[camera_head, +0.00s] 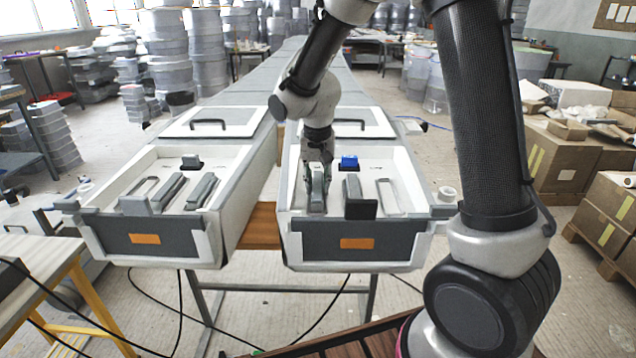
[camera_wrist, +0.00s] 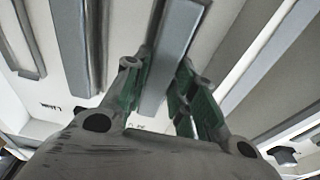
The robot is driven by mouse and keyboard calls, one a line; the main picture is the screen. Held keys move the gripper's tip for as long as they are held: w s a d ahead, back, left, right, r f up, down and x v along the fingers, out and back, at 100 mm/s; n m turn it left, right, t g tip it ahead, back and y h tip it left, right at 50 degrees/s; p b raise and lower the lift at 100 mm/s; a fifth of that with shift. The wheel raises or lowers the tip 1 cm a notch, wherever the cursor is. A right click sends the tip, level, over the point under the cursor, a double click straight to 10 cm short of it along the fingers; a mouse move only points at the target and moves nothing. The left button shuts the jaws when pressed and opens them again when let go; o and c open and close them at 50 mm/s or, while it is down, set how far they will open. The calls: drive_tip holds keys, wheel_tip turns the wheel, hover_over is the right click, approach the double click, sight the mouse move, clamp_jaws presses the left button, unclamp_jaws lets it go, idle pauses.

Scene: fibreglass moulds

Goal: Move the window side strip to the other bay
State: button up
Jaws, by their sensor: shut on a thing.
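My gripper (camera_head: 318,160) is inside the right bay (camera_head: 362,224), at its left, window-side part. It is shut on a long grey strip (camera_head: 318,188). In the wrist view the held strip (camera_wrist: 173,50) runs between the green-padded fingers (camera_wrist: 160,95). I cannot tell whether it touches the bay floor. Another grey strip (camera_head: 352,188) lies to its right in the same bay. The left bay (camera_head: 145,222) holds two grey strips, one in the middle (camera_head: 168,190) and one at the right (camera_head: 202,191).
An empty strip outline (camera_head: 388,196) is at the right bay's right, another (camera_head: 140,187) at the left bay's left. A blue block (camera_head: 348,161) and black block (camera_head: 361,209) are in the right bay, a black block (camera_head: 191,162) in the left. Bay walls and a gap separate them.

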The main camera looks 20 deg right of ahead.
sight(317, 188)
drive_tip(key=shift+f, duration=0.2)
drive_tip(key=o, duration=1.1)
drive_tip(key=shift+c, duration=0.2)
wheel_tip(317, 188, up, 11)
drive_tip(key=s, duration=0.2)
drive_tip(key=s+d+r+n+t, duration=0.1)
drive_tip(key=s+d+r, duration=0.2)
drive_tip(key=s+d, duration=0.25)
drive_tip(key=s+d+r+n, duration=0.1)
drive_tip(key=s+d+r, duration=0.3)
drive_tip(key=s, duration=0.2)
drive_tip(key=s+d+f+n+t, duration=0.1)
drive_tip(key=s+d, duration=0.4)
drive_tip(key=s, duration=0.8)
drive_tip(key=shift+d+n+y, duration=0.2)
drive_tip(key=shift+n+y, duration=0.1)
